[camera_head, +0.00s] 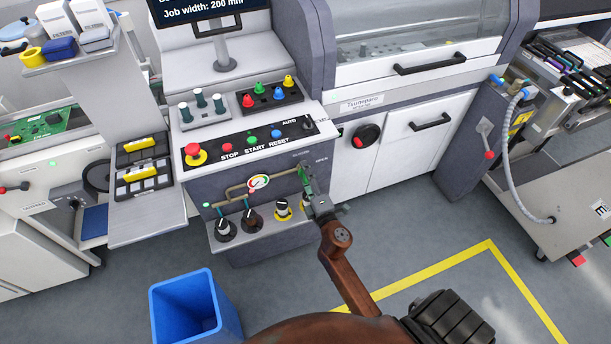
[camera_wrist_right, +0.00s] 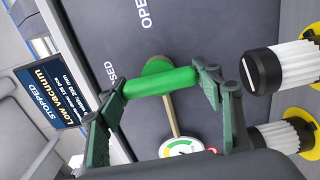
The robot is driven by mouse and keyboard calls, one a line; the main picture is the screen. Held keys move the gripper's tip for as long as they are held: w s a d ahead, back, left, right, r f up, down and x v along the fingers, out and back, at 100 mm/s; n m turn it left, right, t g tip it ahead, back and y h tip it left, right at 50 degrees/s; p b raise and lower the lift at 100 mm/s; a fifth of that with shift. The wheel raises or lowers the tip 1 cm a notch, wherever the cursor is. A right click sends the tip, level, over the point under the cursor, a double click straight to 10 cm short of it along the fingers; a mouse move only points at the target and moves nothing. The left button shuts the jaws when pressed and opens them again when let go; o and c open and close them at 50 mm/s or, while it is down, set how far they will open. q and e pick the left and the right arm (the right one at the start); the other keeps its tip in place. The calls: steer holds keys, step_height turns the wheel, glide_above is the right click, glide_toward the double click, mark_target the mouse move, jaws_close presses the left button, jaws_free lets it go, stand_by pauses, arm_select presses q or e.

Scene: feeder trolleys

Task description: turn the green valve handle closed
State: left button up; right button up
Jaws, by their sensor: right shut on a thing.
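The green valve handle (camera_wrist_right: 160,81) shows in the wrist view as a green bar in front of a round brass valve body. In the head view the green handle (camera_head: 301,174) is small and partly hidden, at the right end of the brass pipe on the grey machine front. My right gripper (camera_wrist_right: 158,98) is shut on it, one green-padded finger at each end of the bar. My right gripper (camera_head: 307,186) reaches up to the handle in the head view. The label OPEN is printed beside it; another label is partly covered. My left gripper is not in view.
A round gauge (camera_head: 259,182) sits on the pipe left of the handle. Several black and white knobs (camera_head: 283,209) stand on the ledge just below. A button panel (camera_head: 252,140) is above. A blue bin (camera_head: 190,308) stands on the floor. The wrist view's screen (camera_wrist_right: 43,95) reads STOPPED, LOW VACUUM.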

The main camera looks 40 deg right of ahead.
steer(key=shift+f, duration=0.1)
steer(key=o, duration=1.2)
steer(key=shift+c, duration=0.2)
steer(key=shift+s, duration=0.1)
steer(key=v, duration=0.7)
steer(key=shift+s, duration=0.15)
